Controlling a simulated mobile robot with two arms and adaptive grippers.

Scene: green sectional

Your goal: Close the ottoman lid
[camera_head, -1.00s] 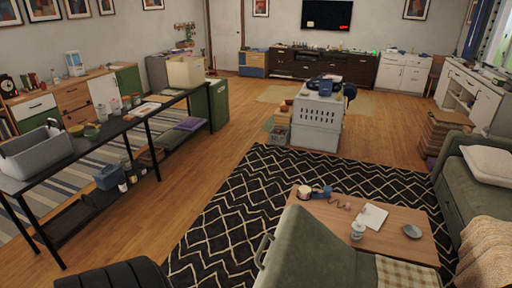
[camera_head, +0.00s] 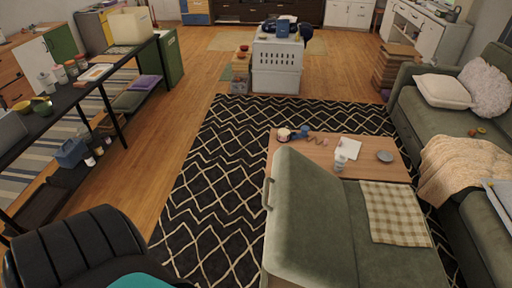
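The green ottoman (camera_head: 372,262) is at the lower middle right in the head view, in front of the coffee table. Its green lid (camera_head: 312,215) is raised and tilted up on the left side, with a handle (camera_head: 268,193) on its left edge. The inside of the ottoman is hidden from here. A checkered cloth (camera_head: 396,213) lies on the green surface to the right of the lid. Neither of my grippers is in view.
A wooden coffee table (camera_head: 318,150) with small items stands just behind the ottoman. A green sofa (camera_head: 435,120) is on the right. A black ribbed chair (camera_head: 75,250) is at the lower left. The patterned rug (camera_head: 215,185) left of the ottoman is clear.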

